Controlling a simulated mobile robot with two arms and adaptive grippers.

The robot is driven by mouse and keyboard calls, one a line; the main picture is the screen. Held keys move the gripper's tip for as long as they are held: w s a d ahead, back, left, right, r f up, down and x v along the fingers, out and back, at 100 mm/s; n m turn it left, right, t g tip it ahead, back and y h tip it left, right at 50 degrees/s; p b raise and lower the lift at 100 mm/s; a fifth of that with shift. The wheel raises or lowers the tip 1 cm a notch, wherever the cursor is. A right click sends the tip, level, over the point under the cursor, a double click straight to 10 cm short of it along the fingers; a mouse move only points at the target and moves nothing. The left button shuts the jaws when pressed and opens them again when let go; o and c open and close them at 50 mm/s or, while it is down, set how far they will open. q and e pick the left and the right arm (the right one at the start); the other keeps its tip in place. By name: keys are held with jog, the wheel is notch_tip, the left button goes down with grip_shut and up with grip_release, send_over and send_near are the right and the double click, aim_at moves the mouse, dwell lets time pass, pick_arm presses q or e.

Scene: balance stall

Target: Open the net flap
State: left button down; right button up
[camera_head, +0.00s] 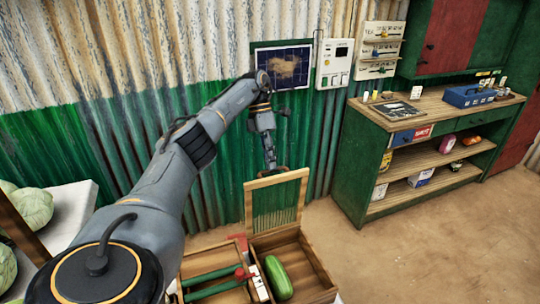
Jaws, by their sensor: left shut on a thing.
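The net flap (247,204) is a light wooden frame with netting. It stands raised, close to upright, at the back of an open wooden crate (318,262). My left arm reaches across from the lower left, and my left gripper (273,170) points down at the flap's top edge. It is shut on the flap there; the fingertips are small and dark in this view. My right gripper is not in view.
A long green vegetable (278,278) lies in the crate's right compartment, with red and green bars (212,284) to its left. Cabbages (32,208) lie at the left. A green shelf unit (352,165) stands right; bare floor lies between.

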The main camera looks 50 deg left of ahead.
pick_arm(q)
jog(key=shift+s+f+g, duration=0.25)
jog(key=shift+f+g, duration=0.05)
jog(key=shift+f, duration=0.75)
jog(key=c, duration=1.7)
grip_release()
jog(key=o, duration=0.3)
jog(key=shift+w+a+f, duration=0.2)
jog(key=shift+w, duration=0.1)
jog(key=shift+w+a+r, duration=0.1)
jog(key=shift+w+r, duration=0.05)
jog(key=shift+r, duration=1.45)
jog(key=shift+w+a+r, duration=0.1)
jog(key=shift+a+r, duration=0.05)
jog(key=shift+r, duration=1.5)
jog(key=shift+w+a+r, duration=0.1)
jog(key=shift+w+r, duration=0.05)
jog(key=shift+r, duration=1.45)
jog(key=shift+d+f, duration=0.1)
jog(key=shift+f, duration=0.05)
